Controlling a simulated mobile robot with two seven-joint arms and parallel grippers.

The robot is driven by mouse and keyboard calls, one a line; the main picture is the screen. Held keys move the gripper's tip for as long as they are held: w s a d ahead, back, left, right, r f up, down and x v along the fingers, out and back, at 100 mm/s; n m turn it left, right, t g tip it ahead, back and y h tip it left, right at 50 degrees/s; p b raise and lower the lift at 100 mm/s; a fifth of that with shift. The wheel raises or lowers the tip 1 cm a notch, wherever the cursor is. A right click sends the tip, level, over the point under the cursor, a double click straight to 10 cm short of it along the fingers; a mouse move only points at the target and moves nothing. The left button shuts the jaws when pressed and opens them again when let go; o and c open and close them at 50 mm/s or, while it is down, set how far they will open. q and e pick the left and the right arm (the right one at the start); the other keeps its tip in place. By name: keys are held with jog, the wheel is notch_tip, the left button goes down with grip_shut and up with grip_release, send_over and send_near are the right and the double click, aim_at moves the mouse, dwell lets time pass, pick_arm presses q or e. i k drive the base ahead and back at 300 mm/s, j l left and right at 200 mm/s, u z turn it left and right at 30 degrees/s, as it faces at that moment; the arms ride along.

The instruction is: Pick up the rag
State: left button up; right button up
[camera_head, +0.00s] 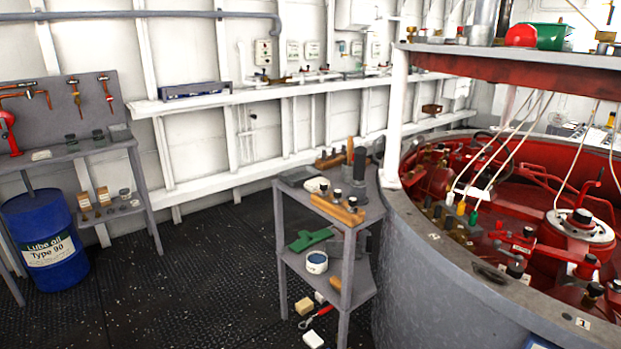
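A green, flat, cloth-like piece (311,239) lies on the lower shelf of the small grey stand in the middle of the view. It looks like the rag, though it is too small to be sure. A white tin with a blue band (316,262) stands just in front of it on the same shelf. A small whitish item (317,184) lies on the stand's top; I cannot tell what it is. Neither of my grippers is in view.
The grey stand (347,262) touches or nearly touches the round grey casing (420,290) with red machinery. A blue oil drum (45,240) stands left. Dark floor (190,290) between is clear.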

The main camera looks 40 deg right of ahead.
aim_at(312, 185)
jog(key=i, duration=1.2)
jog(key=i+j+z, duration=0.15)
jog(key=i, duration=0.4)
jog(key=i+j+z, duration=0.2)
jog(key=i, duration=0.4)
jog(key=i+z, duration=0.2)
jog(key=z, duration=0.15)
jog(key=i+z, duration=0.4)
jog(key=z, duration=0.25)
